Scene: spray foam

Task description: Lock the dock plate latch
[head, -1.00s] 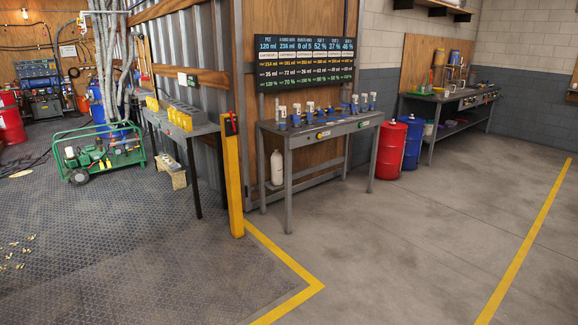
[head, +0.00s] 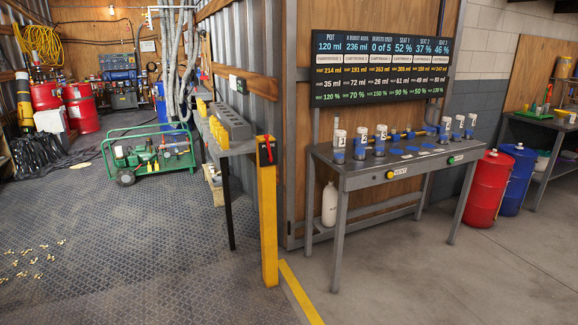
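A yellow post (head: 267,225) stands at the edge of the dark tread-plate floor (head: 130,245), just left of the grey bench. A red lever-like part (head: 267,151) on a dark mount sits at its top; it looks like a latch, but its exact position is too small to tell. Neither of my grippers is in the head view.
A grey bench (head: 400,172) with several numbered cartridges stands right of the post, under a dark display board (head: 380,66). A green wheeled machine (head: 145,155) stands at the left. Red (head: 485,190) and blue drums (head: 517,180) stand at the right. The near tread-plate floor is mostly clear.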

